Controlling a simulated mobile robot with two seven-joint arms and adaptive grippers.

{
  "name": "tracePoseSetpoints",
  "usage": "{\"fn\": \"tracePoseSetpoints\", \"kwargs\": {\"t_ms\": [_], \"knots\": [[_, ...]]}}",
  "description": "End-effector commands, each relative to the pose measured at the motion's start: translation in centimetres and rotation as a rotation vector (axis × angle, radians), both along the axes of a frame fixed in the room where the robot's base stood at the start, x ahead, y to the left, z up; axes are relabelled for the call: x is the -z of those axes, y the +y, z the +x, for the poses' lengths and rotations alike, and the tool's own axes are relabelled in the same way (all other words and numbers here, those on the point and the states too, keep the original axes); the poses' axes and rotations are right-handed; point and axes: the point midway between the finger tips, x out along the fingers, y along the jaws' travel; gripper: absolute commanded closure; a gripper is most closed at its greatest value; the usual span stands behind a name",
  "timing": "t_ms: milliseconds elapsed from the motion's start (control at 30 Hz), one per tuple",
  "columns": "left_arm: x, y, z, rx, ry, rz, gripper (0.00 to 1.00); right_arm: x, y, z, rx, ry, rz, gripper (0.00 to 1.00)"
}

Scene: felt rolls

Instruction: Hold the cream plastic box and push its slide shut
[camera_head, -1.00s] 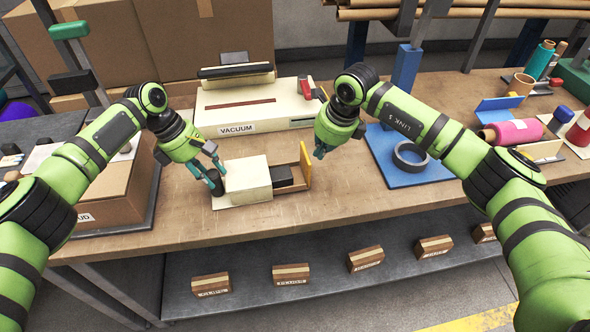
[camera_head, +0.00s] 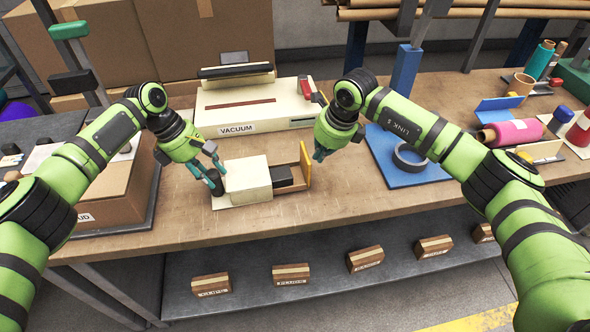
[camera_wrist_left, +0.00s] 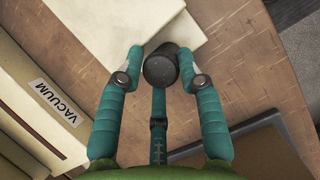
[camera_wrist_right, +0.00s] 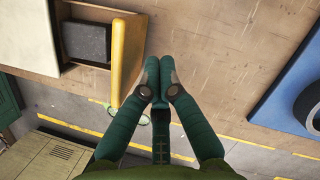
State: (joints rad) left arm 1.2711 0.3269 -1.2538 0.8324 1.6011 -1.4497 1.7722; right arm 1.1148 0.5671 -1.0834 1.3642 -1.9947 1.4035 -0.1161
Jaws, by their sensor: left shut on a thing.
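The cream plastic box (camera_head: 248,180) lies on the wooden bench. A slide with a yellow-orange end plate (camera_head: 305,165) sticks out of its right side, with a dark block (camera_head: 284,176) between plate and box. The end plate also shows in the right wrist view (camera_wrist_right: 128,58). My left gripper (camera_head: 217,172) is shut on a black round knob (camera_wrist_left: 160,66) at the box's left end. My right gripper (camera_head: 321,155) has its fingertips together and empty, just right of the end plate. In the right wrist view, a small gap shows between them.
A cream machine labelled VACUUM (camera_head: 250,108) stands behind the box. A blue mat (camera_head: 385,150) with a dark ring (camera_head: 411,157) lies to the right. A cardboard box (camera_head: 110,190) is at the left. The bench's front edge is close in front; bare wood lies between.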

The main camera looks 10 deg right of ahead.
Motion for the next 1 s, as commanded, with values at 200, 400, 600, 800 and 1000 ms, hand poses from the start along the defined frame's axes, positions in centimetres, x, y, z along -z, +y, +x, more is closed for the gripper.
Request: {"fn": "tracePoseSetpoints", "kwargs": {"t_ms": [200, 400, 600, 800, 1000], "knots": [[0.7, 0.3, -0.3, 0.000, 0.011, 0.010, 1.00, 0.0, 0.0, 0.0, 0.000, 0.000, 0.000, 1.00], [0.6, 0.3, -0.3, 0.000, 0.011, 0.010, 1.00, 0.0, 0.0, 0.0, 0.000, 0.000, 0.000, 1.00], [0.6, 0.3, -0.3, 0.000, 0.011, 0.010, 1.00, 0.0, 0.2, 0.0, -0.001, 0.000, 0.000, 1.00], [0.6, 0.3, -0.3, 0.000, 0.011, 0.010, 1.00, 0.1, 1.1, 0.0, -0.002, 0.000, 0.000, 1.00], [0.6, 0.2, -0.3, 0.000, 0.010, 0.010, 1.00, 0.0, 2.0, -0.1, -0.001, -0.001, 0.000, 1.00]]}}
